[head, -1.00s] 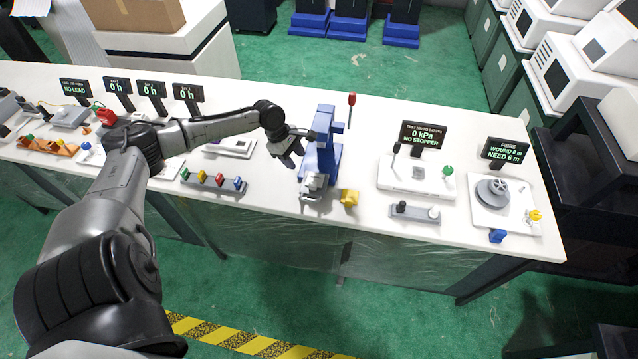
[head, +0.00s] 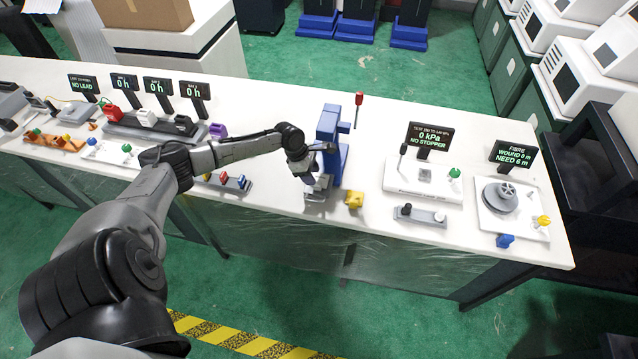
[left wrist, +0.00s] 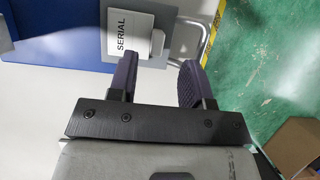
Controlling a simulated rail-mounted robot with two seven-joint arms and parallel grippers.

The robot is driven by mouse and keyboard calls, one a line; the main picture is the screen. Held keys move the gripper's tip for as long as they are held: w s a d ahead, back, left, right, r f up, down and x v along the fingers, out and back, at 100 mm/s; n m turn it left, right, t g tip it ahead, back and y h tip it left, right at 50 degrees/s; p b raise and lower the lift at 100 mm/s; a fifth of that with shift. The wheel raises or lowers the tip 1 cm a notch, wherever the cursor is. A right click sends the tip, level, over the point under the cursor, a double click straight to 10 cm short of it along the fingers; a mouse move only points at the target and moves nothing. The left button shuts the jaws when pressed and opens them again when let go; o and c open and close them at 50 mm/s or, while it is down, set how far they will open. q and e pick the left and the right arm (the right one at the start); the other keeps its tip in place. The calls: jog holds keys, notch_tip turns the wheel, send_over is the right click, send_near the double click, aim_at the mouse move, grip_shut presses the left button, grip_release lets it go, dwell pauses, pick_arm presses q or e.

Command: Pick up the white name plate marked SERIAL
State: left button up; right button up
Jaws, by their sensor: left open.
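The white name plate marked SERIAL (left wrist: 118,33) lies on a grey block beside blue parts in the left wrist view. I cannot make out the plate in the head view, where my left gripper covers that area. My left gripper (left wrist: 158,64) is open, with nothing between its two dark fingers. The plate is beyond the fingertips, ahead and to the left. In the head view, my left gripper (head: 308,175) is at the front of the blue press (head: 328,125), above its grey base (head: 316,193). My right gripper is in neither view.
A red-knobbed lever (head: 358,100) rises beside the press. A yellow block (head: 354,199) sits right of its base. A test stand (head: 424,180) and a fibre spool (head: 500,196) stand further right. A strip with coloured knobs (head: 232,181) is to the left. The white bench (head: 275,205) has bare surface between.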

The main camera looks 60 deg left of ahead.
aim_at(319, 179)
pick_arm(q)
jog(key=shift+b+x, duration=0.55)
jog(key=shift+x, duration=2.1)
jog(key=shift+w+a, duration=0.1)
grip_shut()
